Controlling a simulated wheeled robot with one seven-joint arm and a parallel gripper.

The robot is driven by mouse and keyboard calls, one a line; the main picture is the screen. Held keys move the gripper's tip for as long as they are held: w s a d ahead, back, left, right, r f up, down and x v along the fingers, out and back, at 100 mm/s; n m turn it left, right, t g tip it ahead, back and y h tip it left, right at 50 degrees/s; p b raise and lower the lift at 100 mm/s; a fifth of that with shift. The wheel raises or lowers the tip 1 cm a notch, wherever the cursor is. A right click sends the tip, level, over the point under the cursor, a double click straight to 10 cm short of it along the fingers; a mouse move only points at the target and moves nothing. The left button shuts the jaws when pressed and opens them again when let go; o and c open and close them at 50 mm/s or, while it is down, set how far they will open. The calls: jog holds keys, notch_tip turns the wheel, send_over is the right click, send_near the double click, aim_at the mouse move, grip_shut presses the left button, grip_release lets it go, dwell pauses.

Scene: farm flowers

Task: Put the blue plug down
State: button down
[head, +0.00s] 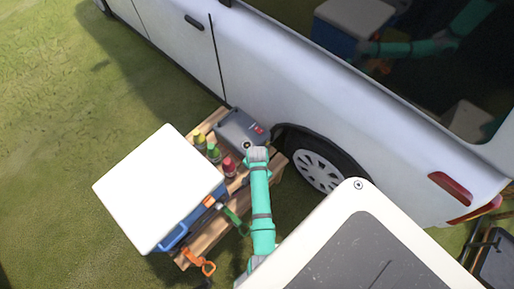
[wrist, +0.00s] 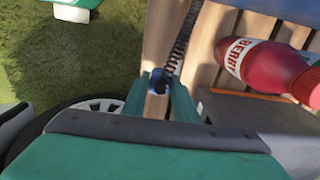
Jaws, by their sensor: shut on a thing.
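In the wrist view, the blue plug (wrist: 160,82) is held between the green fingertips of my gripper (wrist: 163,92). A dark coiled cable (wrist: 181,45) runs up from it. My gripper is shut on the plug, and its fingers hide part of it. Wooden slats show behind the plug; I cannot tell whether it touches them. In the head view, my arm reaches over the wooden table (head: 207,237), close to the grey box (head: 238,128). The plug cannot be made out there.
A red berry bottle (wrist: 270,65), also in the head view (head: 229,168), stands near my gripper. Green-yellow bottles (head: 213,153) stand beside it. A blue cooler with a white lid (head: 160,188) fills the table's left. The white van (head: 330,95) is close behind, its wheel (head: 318,170) beside the table.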

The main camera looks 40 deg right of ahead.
jog(key=shift+w+d+f, duration=0.25)
jog(key=shift+w+f, duration=0.05)
jog(key=shift+f, duration=0.1)
jog(key=shift+w+f, duration=0.1)
jog(key=shift+f, duration=1.6)
jog(key=shift+f, duration=0.55)
jog(key=c, duration=1.4)
grip_release()
jog(key=shift+d, duration=0.1)
jog(key=shift+r, duration=0.1)
notch_tip(320, 180, up, 13)
